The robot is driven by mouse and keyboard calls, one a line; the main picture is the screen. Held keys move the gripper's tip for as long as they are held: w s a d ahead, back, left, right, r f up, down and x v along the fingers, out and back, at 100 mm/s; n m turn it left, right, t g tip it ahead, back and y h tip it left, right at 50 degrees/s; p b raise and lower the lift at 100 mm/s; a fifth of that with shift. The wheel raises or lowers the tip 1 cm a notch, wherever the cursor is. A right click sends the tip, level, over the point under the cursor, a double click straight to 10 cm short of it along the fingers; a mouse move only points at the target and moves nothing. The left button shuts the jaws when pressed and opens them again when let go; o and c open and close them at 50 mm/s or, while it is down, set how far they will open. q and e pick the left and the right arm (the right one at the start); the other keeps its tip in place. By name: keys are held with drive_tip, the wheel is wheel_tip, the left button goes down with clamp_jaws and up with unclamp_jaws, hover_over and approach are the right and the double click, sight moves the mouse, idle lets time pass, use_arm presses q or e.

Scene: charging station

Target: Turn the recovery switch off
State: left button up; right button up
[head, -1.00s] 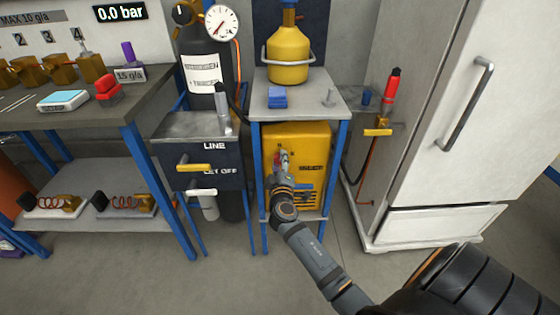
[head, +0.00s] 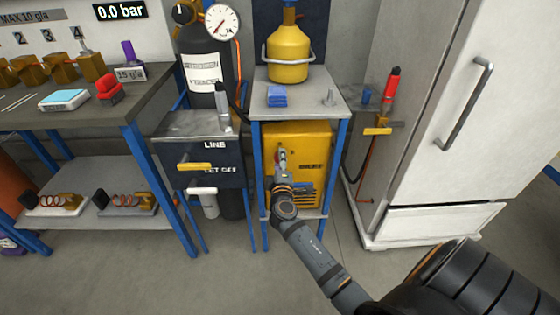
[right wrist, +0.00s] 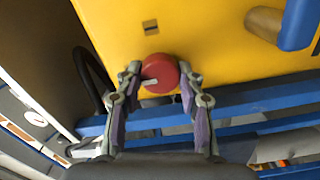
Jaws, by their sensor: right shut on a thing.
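The recovery machine is a yellow box (head: 316,150) on the lower shelf of the small blue-legged stand. Its switch is a round red knob (right wrist: 161,72) with a white mark, seen low on the yellow face in the right wrist view. The mark points to the lower left in that view. My right gripper (right wrist: 160,80) has its two fingers on either side of the knob and is shut on it. In the head view my right gripper (head: 281,155) is at the left part of the yellow front and mostly hides the knob. My left gripper is not in view.
A yellow cylinder (head: 288,59) and a blue block (head: 277,95) stand on the stand's top. A white fridge (head: 425,130) stands to the right. Open floor lies in front.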

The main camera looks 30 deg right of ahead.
drive_tip(key=o, duration=0.9)
drive_tip(key=shift+c, duration=0.2)
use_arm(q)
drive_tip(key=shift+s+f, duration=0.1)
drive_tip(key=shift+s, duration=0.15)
use_arm(e)
drive_tip(key=o, duration=0.3)
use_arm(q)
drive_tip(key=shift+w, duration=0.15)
use_arm(e)
drive_tip(key=v, duration=1.2)
drive_tip(key=shift+a+f, duration=0.1)
